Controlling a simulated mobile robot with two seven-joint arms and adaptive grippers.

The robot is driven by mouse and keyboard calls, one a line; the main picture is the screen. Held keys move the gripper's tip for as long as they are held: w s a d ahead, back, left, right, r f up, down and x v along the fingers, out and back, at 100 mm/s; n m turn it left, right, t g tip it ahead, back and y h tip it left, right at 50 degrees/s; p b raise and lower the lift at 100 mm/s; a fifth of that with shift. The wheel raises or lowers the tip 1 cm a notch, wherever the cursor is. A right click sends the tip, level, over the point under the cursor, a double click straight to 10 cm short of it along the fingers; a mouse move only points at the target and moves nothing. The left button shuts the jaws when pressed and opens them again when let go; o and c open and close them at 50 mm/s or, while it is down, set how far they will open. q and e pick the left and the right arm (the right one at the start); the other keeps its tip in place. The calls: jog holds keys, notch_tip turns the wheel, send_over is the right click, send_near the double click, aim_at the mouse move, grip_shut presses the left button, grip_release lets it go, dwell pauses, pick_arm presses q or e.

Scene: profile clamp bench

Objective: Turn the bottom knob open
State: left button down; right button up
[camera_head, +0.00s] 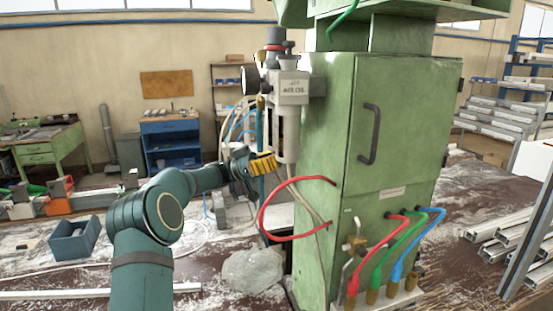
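A grey air unit (290,88) is fixed to the left side of the green cabinet (323,120). It has a red and dark knob (275,38) on top, a dark round knob (251,79) on its left and a grey bowl (291,140) below. My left gripper (262,166) is just left of the bowl's lower end. A yellow ribbed part shows at its tip; I cannot tell whether it is a finger pad or a knob. I cannot make out a separate bottom knob; the gripper may hide it. The finger opening is not clear. My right gripper is not in view.
A red hose (264,214) loops from the cabinet below my gripper. A brass valve (354,244) and red, green and blue hoses (391,243) stand at the cabinet's front. A grey lump (252,270) lies at its foot. A blue-grey bin (75,239) sits at left.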

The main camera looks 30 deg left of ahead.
pick_arm(q)
jog(key=shift+r, duration=0.1)
jog(key=c, duration=0.7)
grip_release()
jog(key=shift+d, duration=0.1)
jog(key=v, duration=1.2)
